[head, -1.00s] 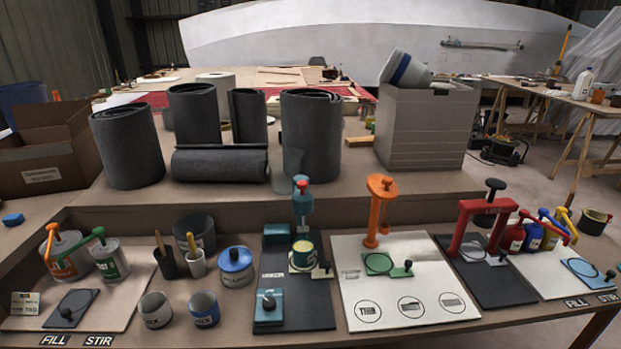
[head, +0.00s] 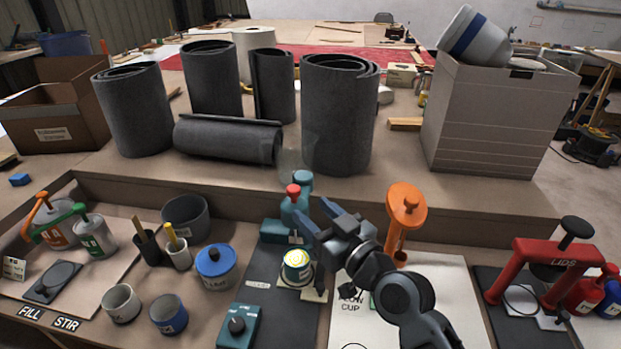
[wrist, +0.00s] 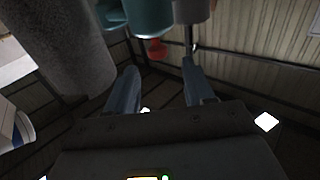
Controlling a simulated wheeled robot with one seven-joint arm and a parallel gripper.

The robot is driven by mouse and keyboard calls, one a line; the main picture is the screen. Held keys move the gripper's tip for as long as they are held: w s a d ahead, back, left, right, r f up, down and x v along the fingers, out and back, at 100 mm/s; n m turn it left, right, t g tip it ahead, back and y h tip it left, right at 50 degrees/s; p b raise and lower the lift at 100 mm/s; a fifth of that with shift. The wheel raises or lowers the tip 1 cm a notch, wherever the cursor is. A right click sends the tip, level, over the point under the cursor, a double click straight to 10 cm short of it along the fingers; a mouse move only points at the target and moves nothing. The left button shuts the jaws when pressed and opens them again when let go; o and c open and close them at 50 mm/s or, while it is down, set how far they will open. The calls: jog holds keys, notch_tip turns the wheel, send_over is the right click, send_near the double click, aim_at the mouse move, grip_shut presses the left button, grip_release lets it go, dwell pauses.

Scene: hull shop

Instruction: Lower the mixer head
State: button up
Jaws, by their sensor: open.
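The teal mixer stands on a dark panel; its head (head: 293,212), with a red knob (head: 293,190) on top, is up above a small cup (head: 297,262). The gap between head and cup is partly hard to make out. My gripper (head: 322,218) is open and empty, just right of the mixer head in the head view. In the wrist view the teal mixer part (wrist: 150,15) and the red knob (wrist: 157,48) lie beyond and above my open fingers (wrist: 158,88), apart from them.
An orange stand (head: 405,210) is close on the right, behind my arm. A teal control box (head: 238,325) sits in front of the mixer. A blue-lidded pot (head: 215,265) stands to the left. Dark rolls (head: 338,115) are on the raised shelf behind.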

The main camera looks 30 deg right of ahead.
aim_at(297, 194)
jog(key=shift+w+d+r, duration=0.1)
jog(key=shift+w+r, duration=0.2)
jog(key=shift+w, duration=0.55)
jog(key=w, duration=0.2)
jog(key=w+p, duration=0.1)
jog(key=w, duration=0.1)
jog(key=w+a, duration=0.1)
jog(key=w, duration=0.1)
jog(key=shift+w+f+p, duration=0.1)
jog(key=shift+w+p, duration=0.2)
jog(key=shift+w, duration=0.05)
grip_shut()
